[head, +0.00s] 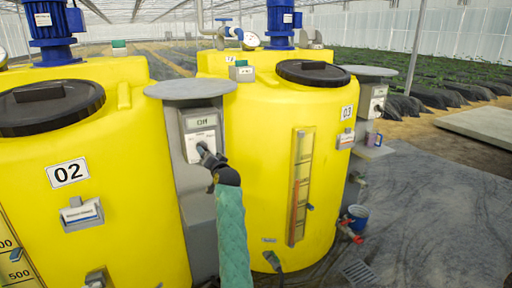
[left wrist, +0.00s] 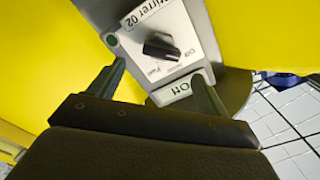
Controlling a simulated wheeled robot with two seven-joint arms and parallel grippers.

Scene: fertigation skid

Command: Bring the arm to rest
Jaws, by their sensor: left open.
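My left gripper (head: 207,158) is in front of the grey switch box (head: 202,128) between tanks 02 and 03. My arm in a teal sleeve reaches up to it from below. In the left wrist view, the fingers (left wrist: 158,75) are spread with nothing between them. The black rotary knob (left wrist: 161,47) lies just beyond the fingertips on a white plate whose label ends in "irrer 02". The small display (left wrist: 172,91) reads "Off", upside down in this view; it also reads "Off" in the head view (head: 202,121). My right gripper is not in view.
Yellow tank 02 (head: 110,200) stands close on the left and yellow tank 03 (head: 265,180) on the right. A grey round top (head: 190,88) overhangs the switch box. A blue bucket (head: 357,215) stands right of tank 03. The floor at the right is mostly clear.

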